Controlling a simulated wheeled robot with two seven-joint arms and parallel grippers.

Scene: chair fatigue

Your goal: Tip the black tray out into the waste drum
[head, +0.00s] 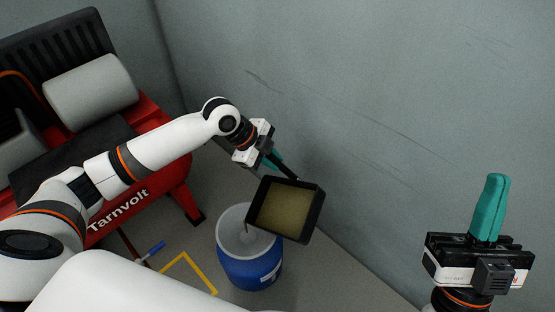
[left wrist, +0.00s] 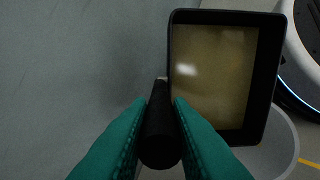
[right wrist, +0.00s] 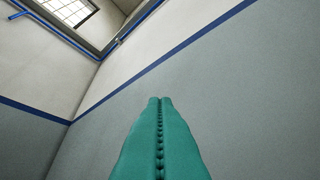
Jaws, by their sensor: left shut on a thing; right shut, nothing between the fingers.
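The black tray (head: 318,211) hangs in the air, tilted, over the right part of the waste drum. Its inside (head: 285,206) is yellowish-brown and looks like a layer of liquid or residue; I cannot tell which. My left gripper (head: 275,161) is shut on the tray's black handle, which also shows between the teal fingers in the left wrist view (left wrist: 160,125). The waste drum (head: 250,270) is blue with an open pale top and stands on the floor. The tray hides part of its rim. My right gripper (head: 497,178) is shut and empty, pointing up at the right.
A red machine marked Tarnvolt (head: 120,212) stands at the left, with a grey cylinder (head: 90,85) on it. A yellow frame marking (head: 190,265) and a blue-handled tool (head: 153,250) lie left of the drum. A grey wall (head: 380,110) rises close behind the tray.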

